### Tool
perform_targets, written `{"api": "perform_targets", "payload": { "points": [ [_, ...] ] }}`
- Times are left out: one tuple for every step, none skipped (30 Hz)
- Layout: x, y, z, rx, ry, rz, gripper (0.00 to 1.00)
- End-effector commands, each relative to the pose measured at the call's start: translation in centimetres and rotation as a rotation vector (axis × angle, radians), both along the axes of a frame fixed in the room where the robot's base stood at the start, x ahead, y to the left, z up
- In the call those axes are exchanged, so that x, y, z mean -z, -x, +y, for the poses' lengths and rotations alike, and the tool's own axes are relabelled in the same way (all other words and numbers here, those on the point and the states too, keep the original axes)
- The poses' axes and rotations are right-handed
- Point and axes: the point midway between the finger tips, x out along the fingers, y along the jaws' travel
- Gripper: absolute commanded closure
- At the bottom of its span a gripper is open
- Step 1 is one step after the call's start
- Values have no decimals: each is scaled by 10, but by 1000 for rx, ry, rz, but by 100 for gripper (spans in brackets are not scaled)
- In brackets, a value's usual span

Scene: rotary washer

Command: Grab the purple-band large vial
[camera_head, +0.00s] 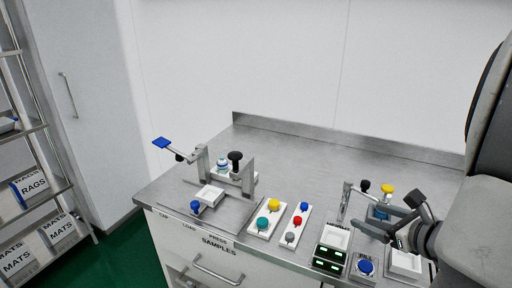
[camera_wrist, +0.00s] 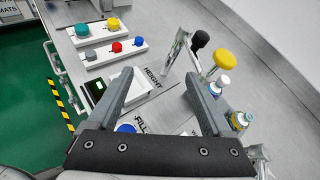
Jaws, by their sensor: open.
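My gripper (camera_wrist: 160,76) is open, its two dark fingers spread wide with nothing held between them. In the head view my gripper (camera_head: 386,214) is at the right of the bench, over the filling station. In the wrist view a small white-topped vial (camera_wrist: 221,82) with a bluish or purplish band stands just beyond the right finger, below the yellow knob. A second vial (camera_wrist: 240,120), with blue and yellowish parts, is on the outer side of that finger and partly hidden by it. I cannot tell for certain which vial has the purple band.
A yellow knob (camera_wrist: 225,60) and a black knob (camera_wrist: 200,39) on a metal lever stand close to the right finger. Button panels (camera_head: 265,220) lie mid-bench. A press with a black knob (camera_head: 235,156) stands at left. The back of the bench (camera_head: 300,150) is clear.

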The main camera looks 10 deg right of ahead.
Motion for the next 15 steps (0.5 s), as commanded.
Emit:
{"api": "perform_targets", "payload": {
  "points": [
    [14,11,-25,123,-57,-15,16],
    [17,17,-37,184,-84,-27,16],
    [21,25,-52,257,-115,-42,16],
    [24,30,-61,305,-134,-53,16],
    [26,35,-69,344,-149,-61,16],
    [28,40,-78,389,-166,-72,16],
    [30,44,-83,414,-177,-78,16],
    [31,46,-87,437,-185,-84,16],
    [32,48,-91,456,-191,-89,16],
    [33,48,-93,466,-195,-92,16],
    [35,46,-95,472,-198,-92,16],
    [38,42,-97,476,-200,-93,16],
    [40,38,-99,476,-200,-93,16],
    [42,33,-100,475,-199,-94,16],
    [45,25,-101,471,-200,-93,16]
  ]
}}
